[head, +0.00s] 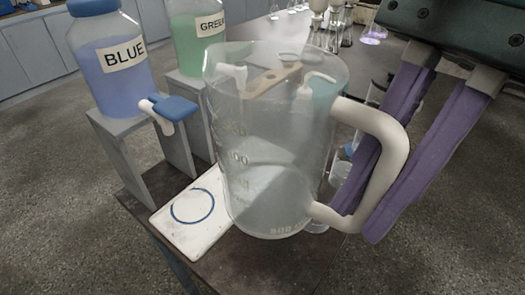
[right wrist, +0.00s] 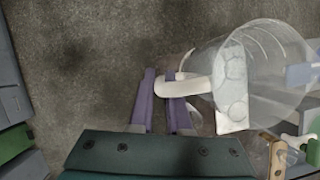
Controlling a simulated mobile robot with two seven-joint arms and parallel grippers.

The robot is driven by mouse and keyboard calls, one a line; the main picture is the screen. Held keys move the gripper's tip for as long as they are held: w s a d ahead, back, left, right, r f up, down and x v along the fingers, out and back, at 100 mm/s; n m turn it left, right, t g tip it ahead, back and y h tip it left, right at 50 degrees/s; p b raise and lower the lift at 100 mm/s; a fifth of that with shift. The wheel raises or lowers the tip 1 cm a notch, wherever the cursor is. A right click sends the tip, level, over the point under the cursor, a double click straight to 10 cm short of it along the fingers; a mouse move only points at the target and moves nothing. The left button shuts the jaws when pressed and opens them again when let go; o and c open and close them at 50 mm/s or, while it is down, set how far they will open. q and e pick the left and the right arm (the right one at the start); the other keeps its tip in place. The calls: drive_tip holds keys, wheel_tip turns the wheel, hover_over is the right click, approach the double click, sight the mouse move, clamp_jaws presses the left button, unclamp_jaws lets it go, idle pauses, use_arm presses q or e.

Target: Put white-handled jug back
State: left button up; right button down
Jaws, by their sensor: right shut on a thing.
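A clear jug (head: 270,150) with a white handle (head: 385,135) and white graduations stands out large in the middle of the head view. It looks upright and empty. My right gripper (head: 361,220) is shut on the handle, its purple fingers on either side of it. The right wrist view shows the handle (right wrist: 190,87) between the fingers (right wrist: 164,75) and the clear jug body (right wrist: 265,75) to the right. A white tray with a blue ring (head: 168,222) lies left of the jug's base. I cannot tell whether the base touches anything. My left gripper is not in view.
A blue-liquid bottle labelled BLUE (head: 110,85) and a bottle labelled GREEN (head: 190,45) stand on grey stands behind left. The BLUE bottle's tap (head: 170,108) juts out near the jug. Glassware (head: 345,35) crowds the table behind. The table's front edge is close.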

drive_tip(key=shift+s+a+f+m+t+y+b, duration=0.2)
drive_tip(key=shift+a+f+m+b, duration=0.35)
drive_tip(key=shift+f, duration=3.45)
drive_tip(key=shift+s+a+f+m+t+y+b, duration=0.25)
drive_tip(key=shift+f+m+b, duration=0.5)
drive_tip(key=shift+f, duration=3.25)
drive_tip(key=shift+s+a+f+m+t+h+b, duration=0.1)
drive_tip(key=shift+a+f+m+t+b, duration=0.35)
drive_tip(key=shift+f, duration=3.55)
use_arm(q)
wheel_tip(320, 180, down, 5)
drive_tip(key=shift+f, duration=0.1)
use_arm(e)
drive_tip(key=shift+m, duration=0.25)
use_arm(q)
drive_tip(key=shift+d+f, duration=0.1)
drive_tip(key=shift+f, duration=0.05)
use_arm(e)
drive_tip(key=c, duration=1.3)
unclamp_jaws()
drive_tip(key=shift+f+b, duration=0.15)
drive_tip(key=shift+b, duration=0.15)
drive_tip(key=o, duration=0.4)
